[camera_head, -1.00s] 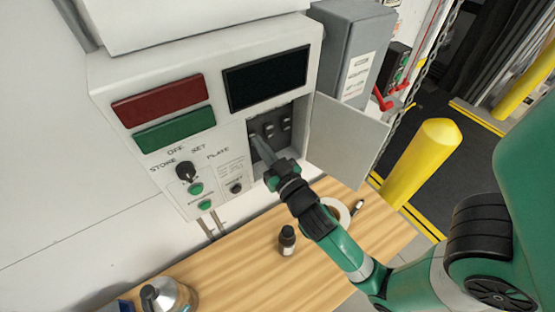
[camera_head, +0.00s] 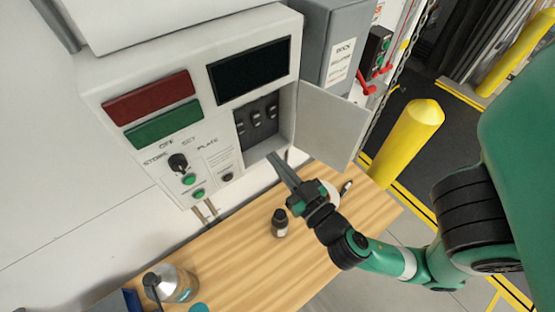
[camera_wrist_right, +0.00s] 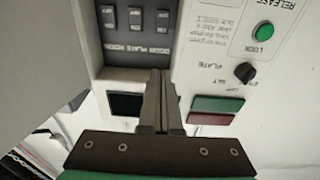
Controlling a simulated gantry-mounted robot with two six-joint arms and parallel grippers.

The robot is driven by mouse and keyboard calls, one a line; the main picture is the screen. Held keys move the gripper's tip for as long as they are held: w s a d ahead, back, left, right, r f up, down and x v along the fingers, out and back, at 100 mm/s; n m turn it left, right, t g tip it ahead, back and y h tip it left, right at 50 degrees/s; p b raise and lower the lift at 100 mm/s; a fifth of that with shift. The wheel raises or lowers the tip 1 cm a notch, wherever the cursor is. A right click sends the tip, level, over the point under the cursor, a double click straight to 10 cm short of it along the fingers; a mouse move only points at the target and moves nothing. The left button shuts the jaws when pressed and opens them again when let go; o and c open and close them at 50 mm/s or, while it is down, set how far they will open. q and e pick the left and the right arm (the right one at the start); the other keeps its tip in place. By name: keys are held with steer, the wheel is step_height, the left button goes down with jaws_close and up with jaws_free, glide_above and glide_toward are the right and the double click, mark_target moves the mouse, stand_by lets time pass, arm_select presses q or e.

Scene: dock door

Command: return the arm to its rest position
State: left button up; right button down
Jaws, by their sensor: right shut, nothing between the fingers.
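My right gripper (camera_head: 284,170) is shut and empty. It is held above the table in front of the control box (camera_head: 225,90), just outside the open compartment with its dark switches (camera_head: 257,118). The compartment door (camera_head: 328,125) stands open to the right. In the right wrist view the shut fingers (camera_wrist_right: 159,95) point toward the box, with the switches (camera_wrist_right: 135,22) ahead of them. My left gripper is not in view.
A yellow bollard (camera_head: 405,140) stands right of the open door. A grey box (camera_head: 345,40) is beside the control box.

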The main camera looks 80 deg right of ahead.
stand_by(0.3)
steer(key=w+a+r+m+t+p, duration=0.15)
steer(key=w+r, duration=0.25)
steer(key=r, duration=0.6)
steer(key=w+a+r+m+t+h+p, duration=0.1)
steer(key=w+r+m+t, duration=0.2)
steer(key=r, duration=0.7)
steer(key=w+a+r+m+t+p, duration=0.15)
steer(key=w+r, duration=0.35)
steer(key=r, duration=0.5)
steer(key=a+r+n+t+y, duration=0.7)
steer(key=a+r+n+y, duration=0.4)
steer(key=r+n+y, duration=0.3)
steer(key=shift+w+a+r+n+y, duration=0.25)
steer(key=shift+a+n+y, duration=0.2)
steer(key=shift+y, duration=0.25)
